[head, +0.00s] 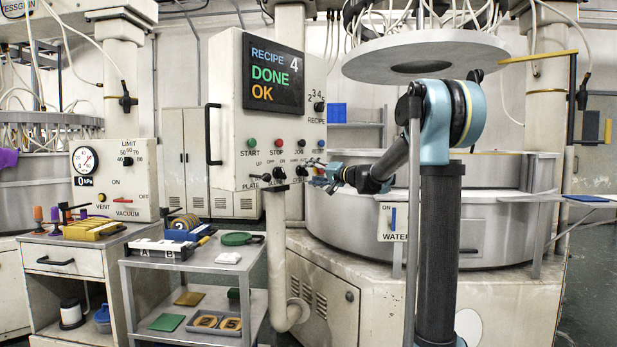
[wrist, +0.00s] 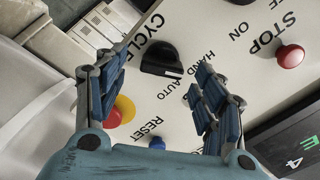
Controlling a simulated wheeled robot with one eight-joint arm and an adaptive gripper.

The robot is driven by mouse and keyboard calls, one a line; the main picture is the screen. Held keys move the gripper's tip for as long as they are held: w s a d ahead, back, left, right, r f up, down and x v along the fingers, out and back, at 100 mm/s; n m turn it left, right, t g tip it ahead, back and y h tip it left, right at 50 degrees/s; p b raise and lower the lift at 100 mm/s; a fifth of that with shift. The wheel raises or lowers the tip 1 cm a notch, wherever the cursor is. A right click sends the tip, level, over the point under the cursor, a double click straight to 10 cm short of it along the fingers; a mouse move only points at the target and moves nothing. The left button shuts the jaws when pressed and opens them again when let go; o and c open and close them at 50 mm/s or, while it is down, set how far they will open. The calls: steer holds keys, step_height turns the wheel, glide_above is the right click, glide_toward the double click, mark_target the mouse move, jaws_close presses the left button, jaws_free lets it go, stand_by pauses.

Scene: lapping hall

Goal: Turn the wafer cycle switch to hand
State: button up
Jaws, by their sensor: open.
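The wafer cycle switch (wrist: 160,60) is a black knob on the white control panel (head: 228,150), labelled CYCLE, with HAND and AUTO beside it. In the wrist view the panel text is upside down. A pale mark on the knob's edge seems to point towards AUTO. My gripper (head: 322,180) is at the panel's lower right corner, and in the wrist view (wrist: 160,68) its two blue-padded fingers are spread and empty. The knob appears between the fingertips in that view. I cannot tell whether they reach around it. In the head view the switch is hard to make out near my gripper.
Close to the fingers are a blue RESET button (wrist: 157,143) and a red button on yellow (wrist: 122,110). A red STOP button (wrist: 290,56) sits farther right. The panel's screen (head: 274,75) reads RECIPE 4, DONE, OK. A trolley (head: 190,258) stands below left.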

steer(key=v, duration=0.9)
steer(key=shift+d, duration=0.15)
steer(key=shift+s+f, duration=0.1)
steer(key=s+d+f+n+g+h, duration=0.1)
steer(key=s+f+g+h, duration=0.2)
steer(key=s+f, duration=0.75)
steer(key=s+d+f+n+g+h, duration=0.1)
steer(key=s+f+g+h, duration=0.15)
steer(key=s+f, duration=0.8)
steer(key=s+d+f+g+h, duration=0.1)
steer(key=s+d+f+h, duration=0.2)
steer(key=s+d+f, duration=0.2)
steer(key=s+d+f+g+h, duration=0.1)
steer(key=s+d+f+h, duration=0.2)
steer(key=s, duration=0.8)
steer(key=s+d+f+g+h, duration=0.1)
steer(key=s+d+f+h, duration=0.2)
steer(key=s+d+f, duration=0.5)
steer(key=shift+s+f+m, duration=0.15)
steer(key=shift+f+m, duration=0.15)
steer(key=shift+f, duration=0.55)
